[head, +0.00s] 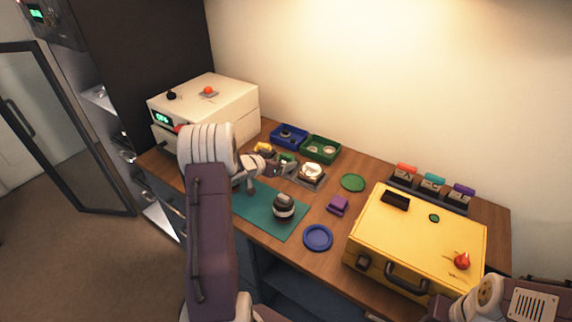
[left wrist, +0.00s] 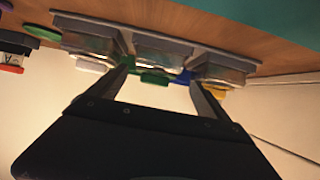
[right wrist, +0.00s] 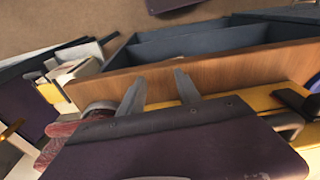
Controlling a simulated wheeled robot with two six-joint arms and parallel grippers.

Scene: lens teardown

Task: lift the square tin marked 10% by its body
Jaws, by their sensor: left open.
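Three squat square tins stand in a row on grey bases: one with a white top (head: 311,170), one with a green top (head: 288,158) and one with a yellow top (head: 263,147). No 10% mark is legible. My left gripper (head: 276,170) is open in front of the row. In the left wrist view, which looks upside down, the middle tin (left wrist: 158,52) lies between the open fingertips (left wrist: 160,76). Contact cannot be told. The other tins stand at its sides. My right gripper (right wrist: 160,82) is open and empty, away from the tins.
Blue (head: 289,134) and green (head: 321,148) trays stand behind the tins. A teal mat (head: 255,210) with a dark lens (head: 284,207) lies in front. A white oven-like box (head: 230,100) is left, a yellow case (head: 420,245) right. A purple block (head: 338,205) and blue dish (head: 318,238) lie between.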

